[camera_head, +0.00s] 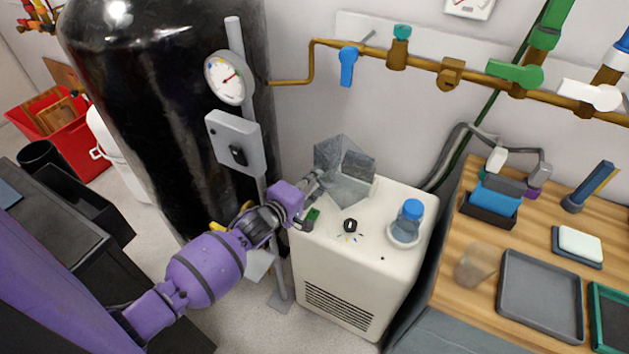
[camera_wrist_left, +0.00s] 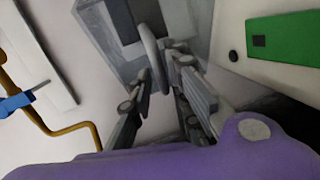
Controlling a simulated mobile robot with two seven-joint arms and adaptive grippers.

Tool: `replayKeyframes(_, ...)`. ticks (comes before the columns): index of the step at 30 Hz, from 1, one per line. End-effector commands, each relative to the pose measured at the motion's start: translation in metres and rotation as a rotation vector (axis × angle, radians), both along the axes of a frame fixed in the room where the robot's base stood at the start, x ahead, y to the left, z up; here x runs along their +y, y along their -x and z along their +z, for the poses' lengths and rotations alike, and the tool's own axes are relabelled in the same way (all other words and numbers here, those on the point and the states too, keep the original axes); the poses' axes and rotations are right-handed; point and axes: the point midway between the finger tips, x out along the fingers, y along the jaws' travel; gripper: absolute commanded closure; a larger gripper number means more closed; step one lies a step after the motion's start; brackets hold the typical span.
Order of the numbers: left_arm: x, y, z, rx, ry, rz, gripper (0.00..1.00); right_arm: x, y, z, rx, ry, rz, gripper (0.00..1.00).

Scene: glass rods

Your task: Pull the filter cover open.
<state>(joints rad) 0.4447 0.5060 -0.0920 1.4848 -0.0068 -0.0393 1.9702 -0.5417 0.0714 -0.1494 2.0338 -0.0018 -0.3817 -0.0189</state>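The filter housing (camera_head: 350,190) is a grey metal box on top of the white machine. Grey panels stand at odd angles on it, and a dark recess shows in the left wrist view, so the cover (camera_head: 328,157) looks at least partly open; how far I cannot tell. A curved grey handle (camera_wrist_left: 149,50) juts from it. My left gripper (camera_head: 318,178) is at the housing's left side. In the left wrist view its two fingers (camera_wrist_left: 160,72) stand close on either side of the handle and appear shut on it. My right gripper is not in view.
A large black cylinder (camera_head: 150,110) and a pole with a gauge (camera_head: 229,78) stand left. Brass pipe (camera_head: 425,63) runs behind. A wooden bench (camera_head: 450,290) is right.

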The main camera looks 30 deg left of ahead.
Motion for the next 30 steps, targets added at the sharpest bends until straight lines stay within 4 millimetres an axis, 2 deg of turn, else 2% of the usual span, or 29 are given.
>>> replayKeyframes(10, 0.000, 0.001, -0.001, 0.002, 0.003, 0.001, 0.72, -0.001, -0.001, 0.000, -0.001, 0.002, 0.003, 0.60)
replayKeyframes(14, 0.002, 0.010, 0.000, 0.003, 0.002, 0.001, 0.72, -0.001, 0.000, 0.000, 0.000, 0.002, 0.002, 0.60)
replayKeyframes(17, 0.004, 0.026, 0.003, 0.005, 0.003, 0.001, 0.72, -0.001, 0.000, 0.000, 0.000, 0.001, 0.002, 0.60)
replayKeyframes(24, 0.012, 0.077, 0.013, 0.004, 0.002, 0.001, 0.72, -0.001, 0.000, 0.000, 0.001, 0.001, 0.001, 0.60)
replayKeyframes(30, 0.016, 0.106, 0.020, 0.002, 0.003, 0.001, 0.72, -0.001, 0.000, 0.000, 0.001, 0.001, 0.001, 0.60)
